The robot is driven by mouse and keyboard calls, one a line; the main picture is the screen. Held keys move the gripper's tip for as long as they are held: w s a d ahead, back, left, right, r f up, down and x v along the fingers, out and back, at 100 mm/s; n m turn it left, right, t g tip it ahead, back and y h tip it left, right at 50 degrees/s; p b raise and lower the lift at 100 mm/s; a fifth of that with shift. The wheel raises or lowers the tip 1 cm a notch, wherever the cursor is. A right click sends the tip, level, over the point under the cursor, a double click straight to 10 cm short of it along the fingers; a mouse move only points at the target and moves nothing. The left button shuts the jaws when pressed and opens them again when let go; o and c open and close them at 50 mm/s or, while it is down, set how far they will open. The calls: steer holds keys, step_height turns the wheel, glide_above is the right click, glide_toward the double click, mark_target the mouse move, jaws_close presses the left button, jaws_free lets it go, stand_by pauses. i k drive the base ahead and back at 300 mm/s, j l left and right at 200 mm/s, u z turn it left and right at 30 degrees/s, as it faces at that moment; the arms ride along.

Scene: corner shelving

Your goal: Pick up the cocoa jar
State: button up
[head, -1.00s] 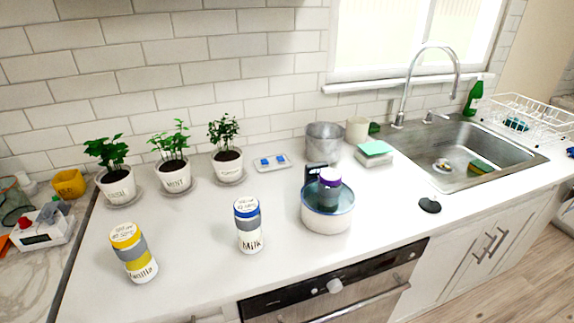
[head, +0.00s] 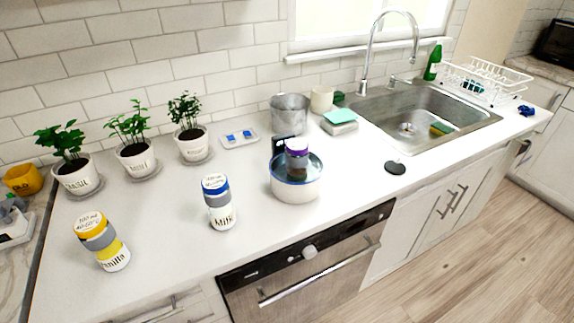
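Three lidded jars show in the head view. The vanilla jar (head: 101,240) has a yellow lid and stands at the left of the counter. The milk jar (head: 219,203) has a blue lid and stands near the middle. A third jar with a purple lid (head: 297,158) stands in a round white pot (head: 296,190) with a blue-green rim. Its lower part is hidden by the pot and no label can be read. No jar shows a readable cocoa label. My gripper is not in view.
Potted herbs (head: 136,159) line the wall at the back left. A metal pot (head: 288,116) and a sponge stack (head: 339,121) stand behind the white pot. The sink (head: 420,122) is at the right. The counter between the vanilla and milk jars is clear.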

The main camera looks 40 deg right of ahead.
mark_target(297, 152)
steer(key=i+j+z, duration=0.2)
steer(key=j, duration=0.25)
steer(key=j+z, duration=0.2)
steer(key=j, duration=0.2)
steer(key=j+z, duration=0.2)
steer(key=j, duration=0.25)
steer(key=i+j, duration=0.05)
